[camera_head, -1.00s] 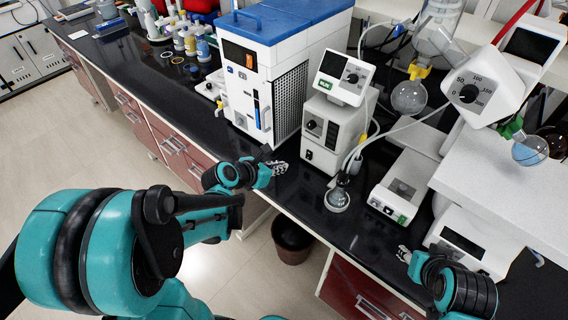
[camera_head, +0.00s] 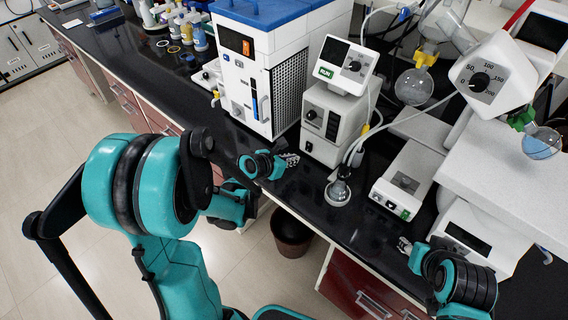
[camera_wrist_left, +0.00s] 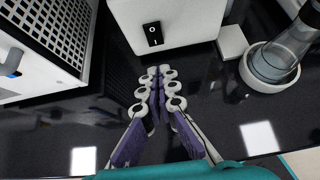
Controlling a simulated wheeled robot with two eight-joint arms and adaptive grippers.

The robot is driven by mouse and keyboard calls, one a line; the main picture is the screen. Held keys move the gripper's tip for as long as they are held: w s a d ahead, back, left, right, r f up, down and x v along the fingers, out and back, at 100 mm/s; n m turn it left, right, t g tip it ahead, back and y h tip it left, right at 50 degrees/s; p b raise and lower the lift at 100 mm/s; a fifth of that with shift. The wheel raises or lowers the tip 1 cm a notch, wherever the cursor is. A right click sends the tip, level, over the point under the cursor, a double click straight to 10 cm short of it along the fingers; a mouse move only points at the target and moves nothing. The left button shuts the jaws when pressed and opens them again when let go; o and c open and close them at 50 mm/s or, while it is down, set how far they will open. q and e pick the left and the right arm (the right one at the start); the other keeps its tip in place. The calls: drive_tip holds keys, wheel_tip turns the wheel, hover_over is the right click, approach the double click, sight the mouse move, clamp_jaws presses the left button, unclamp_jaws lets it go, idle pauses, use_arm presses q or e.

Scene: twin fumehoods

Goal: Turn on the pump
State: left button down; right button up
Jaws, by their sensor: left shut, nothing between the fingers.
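The pump (camera_head: 322,136) is a white box with a dark knob on its front and a tilted display head (camera_head: 344,66) with a green RUN label above it. In the left wrist view the pump's lower front (camera_wrist_left: 190,22) carries a black rocker switch (camera_wrist_left: 153,34) with white marks. My left gripper (camera_head: 291,158) is shut and empty, low over the bench in front of the pump. In the left wrist view its fingertips (camera_wrist_left: 159,72) point at the pump, just short of the switch. My right gripper (camera_head: 404,244) is small at the lower right; its jaws are unclear.
A white-and-blue chiller (camera_head: 244,85) with a grille stands left of the pump. A small flask (camera_head: 338,192) in a round holder stands to its right, with tubes. A white hotplate-like unit (camera_head: 408,182) is further right. Black bench top (camera_head: 290,190) is clear before the pump.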

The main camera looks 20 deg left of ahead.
sight(308, 147)
use_arm(q)
drive_tip(key=w, duration=0.1)
drive_tip(key=w+d+f, duration=0.1)
drive_tip(key=w, duration=0.2)
drive_tip(key=shift+d+f+b, duration=0.2)
drive_tip(key=shift+f+b, duration=0.1)
drive_tip(key=shift+b, duration=0.05)
drive_tip(key=shift+w+d, duration=0.2)
drive_tip(key=shift+w, duration=0.45)
drive_tip(key=shift+w+d+f+b, duration=0.1)
drive_tip(key=shift+w+f+b, duration=0.1)
drive_tip(key=shift+b, duration=0.25)
drive_tip(key=shift+r, duration=0.1)
drive_tip(key=shift+r+p, duration=0.7)
drive_tip(key=shift+r, duration=0.15)
